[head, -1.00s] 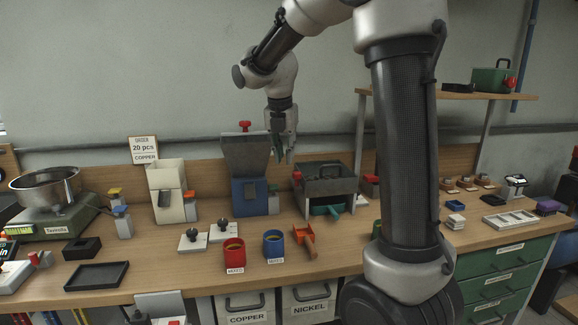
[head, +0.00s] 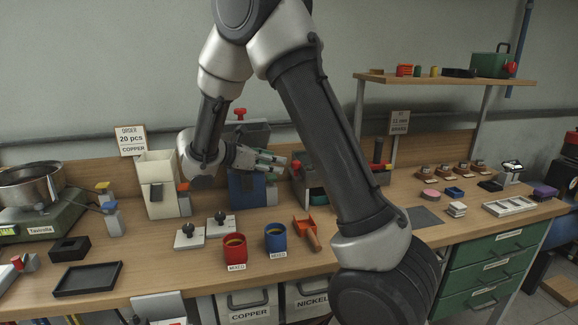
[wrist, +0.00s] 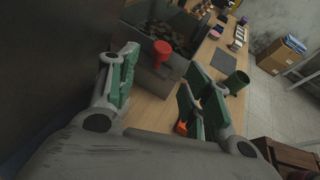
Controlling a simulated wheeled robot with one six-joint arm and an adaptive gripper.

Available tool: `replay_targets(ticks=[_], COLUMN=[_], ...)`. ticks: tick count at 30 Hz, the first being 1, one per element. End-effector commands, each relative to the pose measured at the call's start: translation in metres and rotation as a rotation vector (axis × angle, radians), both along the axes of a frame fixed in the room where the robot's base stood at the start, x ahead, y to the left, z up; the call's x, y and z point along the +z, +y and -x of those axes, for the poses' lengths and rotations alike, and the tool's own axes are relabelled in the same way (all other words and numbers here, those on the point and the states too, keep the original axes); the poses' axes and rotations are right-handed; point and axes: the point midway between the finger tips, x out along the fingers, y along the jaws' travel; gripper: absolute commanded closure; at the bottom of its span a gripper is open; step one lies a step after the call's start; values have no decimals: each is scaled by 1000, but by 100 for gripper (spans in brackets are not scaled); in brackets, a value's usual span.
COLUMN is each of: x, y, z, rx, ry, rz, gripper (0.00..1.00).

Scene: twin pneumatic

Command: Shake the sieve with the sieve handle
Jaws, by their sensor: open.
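The sieve (head: 302,188) is a dark grey box unit on the bench, mostly hidden behind my arm in the head view. In the wrist view the sieve (wrist: 150,74) shows its near side and dark contents inside. Its sieve handle (wrist: 162,51) is a red knob on the side facing my gripper; in the head view the handle (head: 296,165) shows small beside the fingertips. My gripper (head: 275,160) is open and level, pointing right toward the sieve. In the wrist view the handle lies ahead, between the lines of the open fingers (wrist: 163,72). I cannot see contact.
A blue hopper machine (head: 247,188) stands close behind and left of my gripper. A green cup (wrist: 237,82) stands right of the sieve in the wrist view.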

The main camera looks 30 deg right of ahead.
Motion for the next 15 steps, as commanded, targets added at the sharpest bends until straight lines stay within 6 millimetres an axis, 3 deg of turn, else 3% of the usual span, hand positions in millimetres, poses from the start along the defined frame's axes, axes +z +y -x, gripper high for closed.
replay_targets(ticks=[15], x=[-27], y=[-65], z=[-7], rx=[-6], ry=[-6], rz=[-3], gripper=[50])
